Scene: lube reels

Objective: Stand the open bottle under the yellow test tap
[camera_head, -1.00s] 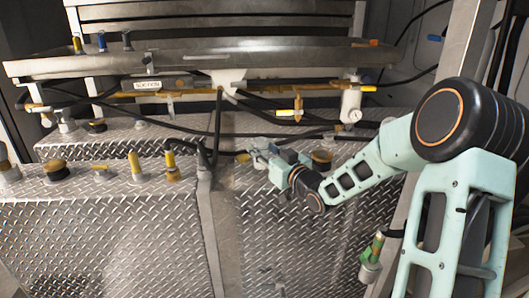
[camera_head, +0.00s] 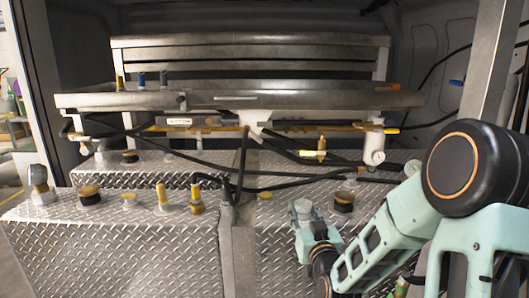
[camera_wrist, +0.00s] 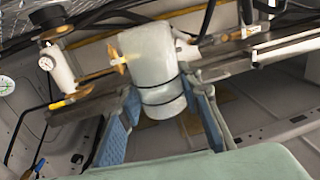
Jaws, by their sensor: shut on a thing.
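My gripper (camera_wrist: 163,92) is shut on a pale, translucent bottle (camera_wrist: 150,62), with a blue finger on each side and dark bands around the bottle. In the head view the bottle (camera_head: 301,209) is small and grey above the diamond-plate tank top, in front of the pipes. Its mouth cannot be made out. The yellow test tap (camera_head: 320,149) hangs from the pipe under the long tray, behind and above the bottle and apart from it in that view. In the wrist view a yellow tap (camera_wrist: 118,57) shows just left of the bottle, partly overlapped by it.
A dark filler cap (camera_head: 344,201) stands just right of the bottle. Black hoses (camera_head: 243,165) cross left of it. A white gauge fitting (camera_head: 374,148) hangs to the tap's right. Yellow-capped fittings (camera_head: 196,200) stand on the left tank. Bare plate lies left of my gripper.

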